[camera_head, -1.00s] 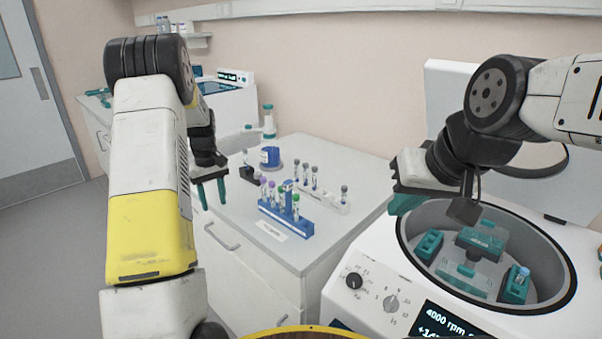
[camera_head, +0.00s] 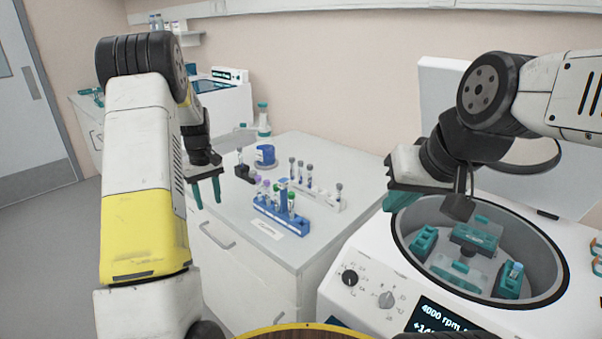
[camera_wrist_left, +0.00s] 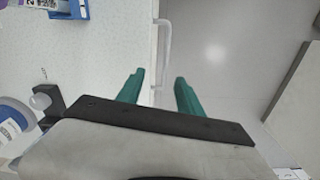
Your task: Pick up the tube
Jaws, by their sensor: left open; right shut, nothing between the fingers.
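Several capped tubes (camera_head: 291,203) stand in a blue rack (camera_head: 281,217) on the white bench, with purple, green and blue caps among them. More tubes with grey caps (camera_head: 309,175) stand in a white rack (camera_head: 328,200) behind it. One tube (camera_head: 515,273) with a light blue cap sits in a teal bucket inside the centrifuge. My left gripper (camera_head: 207,193) is open and empty, left of the racks near the bench's left edge; its teal fingers also show in the left wrist view (camera_wrist_left: 160,90). My right gripper (camera_head: 396,200) is at the centrifuge's left rim, shut and empty.
The open centrifuge (camera_head: 345,263) stands at the right, with its raised lid behind my right arm. A blue and white round container (camera_head: 265,157), a small black block (camera_head: 244,173) and a bottle (camera_head: 263,120) are at the bench's back left. The bench's front right is clear.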

